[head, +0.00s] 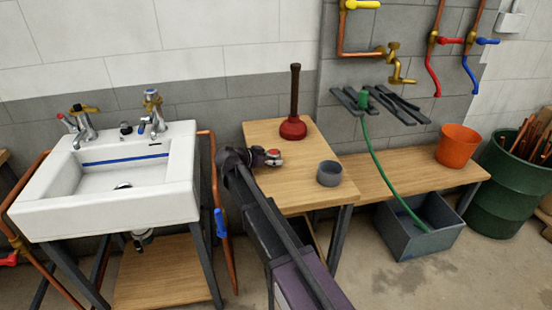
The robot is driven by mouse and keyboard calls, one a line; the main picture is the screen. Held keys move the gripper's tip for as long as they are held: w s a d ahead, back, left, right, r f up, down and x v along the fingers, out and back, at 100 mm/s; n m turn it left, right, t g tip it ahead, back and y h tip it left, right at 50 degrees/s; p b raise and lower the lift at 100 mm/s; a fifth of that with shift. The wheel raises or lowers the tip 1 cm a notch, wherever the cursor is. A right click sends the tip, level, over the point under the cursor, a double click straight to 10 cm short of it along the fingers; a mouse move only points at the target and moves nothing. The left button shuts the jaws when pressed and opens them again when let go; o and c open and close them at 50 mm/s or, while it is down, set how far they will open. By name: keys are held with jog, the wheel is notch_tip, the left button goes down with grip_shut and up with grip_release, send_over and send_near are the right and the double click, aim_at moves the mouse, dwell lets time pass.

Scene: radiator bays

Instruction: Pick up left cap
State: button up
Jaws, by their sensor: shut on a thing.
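My gripper (262,157) is shut on a small silvery cap with a red top (274,153), which appears to be the left cap. It holds the cap over the left part of the wooden table, near the plunger and the grey cup. I cannot tell whether the cap touches the table. On the white sink (120,215), the left tap (84,130) shows a bare brass top. The right tap (153,112) has a silvery cap with a blue mark on top. A small dark piece (125,128) sits between the taps.
The wooden table (262,132) holds a plunger (293,127) and a grey cup (329,174). To the right are a bench (400,175) with an orange bucket (457,145), a grey crate (418,243) with a green hose, and a green barrel (500,190). Copper pipes flank the sink.

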jog(key=shift+r+p, duration=1.4)
jog(key=shift+r, duration=0.1)
jog(key=s, duration=0.5)
jog(key=s+a+r+p, duration=0.1)
jog(key=s, duration=0.4)
jog(key=s+r+p, duration=0.1)
jog(key=s, duration=0.5)
jog(key=shift+a, duration=0.35)
